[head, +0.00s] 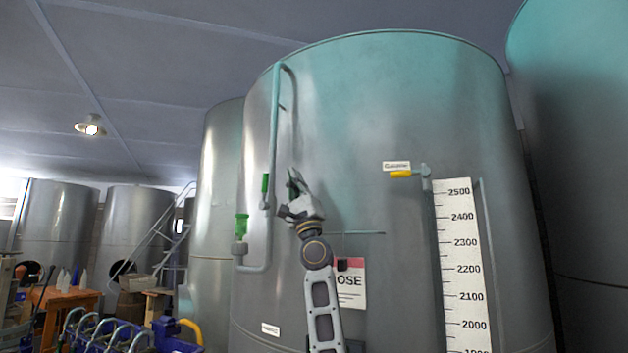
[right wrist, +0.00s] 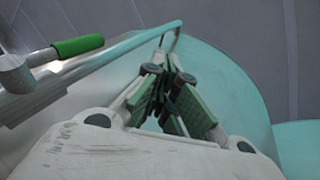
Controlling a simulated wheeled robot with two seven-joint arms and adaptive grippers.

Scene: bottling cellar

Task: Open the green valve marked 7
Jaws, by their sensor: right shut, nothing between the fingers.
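A valve with a green lever handle (head: 265,184) sits on the grey vertical pipe (head: 275,120) at the left side of the large steel tank. The handle points up, roughly along the pipe. It also shows in the right wrist view (right wrist: 77,46), at upper left, on a grey fitting. A second green part (head: 241,224) sits lower left on the pipe's bent end. I cannot read a 7 on either. My right gripper (head: 293,182) is shut and empty, just right of the handle and apart from it; its fingers meet in the wrist view (right wrist: 166,88). My left gripper is not in view.
The large tank (head: 360,110) fills the middle. It carries a yellow-handled valve (head: 401,174), a level scale (head: 461,260) and a partly hidden sign (head: 352,290). A blue cart (head: 175,336) and wooden table (head: 65,298) stand lower left.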

